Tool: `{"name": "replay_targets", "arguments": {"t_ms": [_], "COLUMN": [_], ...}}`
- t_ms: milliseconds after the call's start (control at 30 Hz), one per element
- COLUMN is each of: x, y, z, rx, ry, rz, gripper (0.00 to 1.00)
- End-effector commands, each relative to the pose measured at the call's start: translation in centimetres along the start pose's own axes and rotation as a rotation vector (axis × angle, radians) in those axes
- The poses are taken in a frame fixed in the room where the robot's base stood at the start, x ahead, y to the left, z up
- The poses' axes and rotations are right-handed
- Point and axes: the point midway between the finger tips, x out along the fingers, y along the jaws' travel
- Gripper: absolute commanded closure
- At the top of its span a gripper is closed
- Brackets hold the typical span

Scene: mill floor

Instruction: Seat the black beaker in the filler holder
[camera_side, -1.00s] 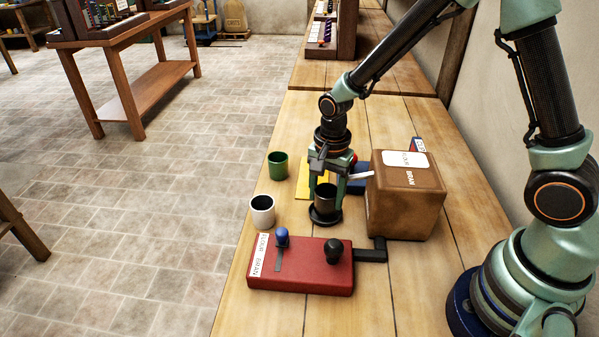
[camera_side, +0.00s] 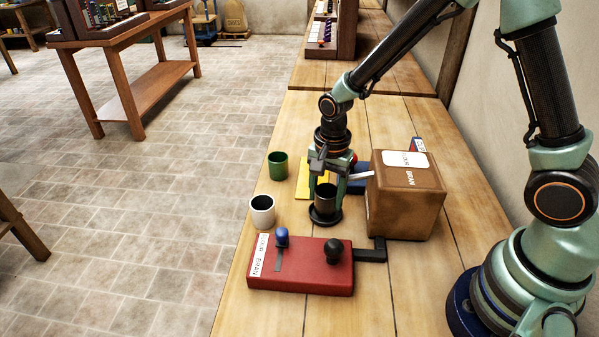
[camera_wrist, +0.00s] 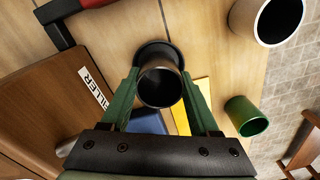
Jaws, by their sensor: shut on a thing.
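The black beaker (camera_side: 326,197) stands upright at the round black filler holder (camera_side: 325,219), beside the brown filler box (camera_side: 406,196). In the wrist view the beaker (camera_wrist: 160,86) shows its open, empty-looking mouth, with the holder's dark rim (camera_wrist: 152,46) showing around its far side. My gripper (camera_side: 327,188) is over the holder, with its green fingers on either side of the beaker and shut on it. In the wrist view my gripper (camera_wrist: 160,92) has one finger on each side of the beaker. I cannot tell whether the beaker's base rests fully on the holder's floor.
A white cup (camera_side: 262,212) and a green cup (camera_side: 278,165) stand to the left. A red lever box (camera_side: 300,266) with blue and black knobs lies in front. A yellow sheet (camera_side: 310,186) is behind the holder. The bench's left edge is close to the cups.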

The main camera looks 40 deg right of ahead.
Motion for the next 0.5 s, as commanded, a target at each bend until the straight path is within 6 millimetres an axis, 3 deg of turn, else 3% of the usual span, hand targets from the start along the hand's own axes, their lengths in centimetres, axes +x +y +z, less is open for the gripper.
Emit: {"name": "replay_targets", "arguments": {"t_ms": [500], "x": [0.88], "y": [-0.01], "z": [0.00], "rx": [0.000], "ry": [0.000], "rz": [0.000], "gripper": [1.00]}}
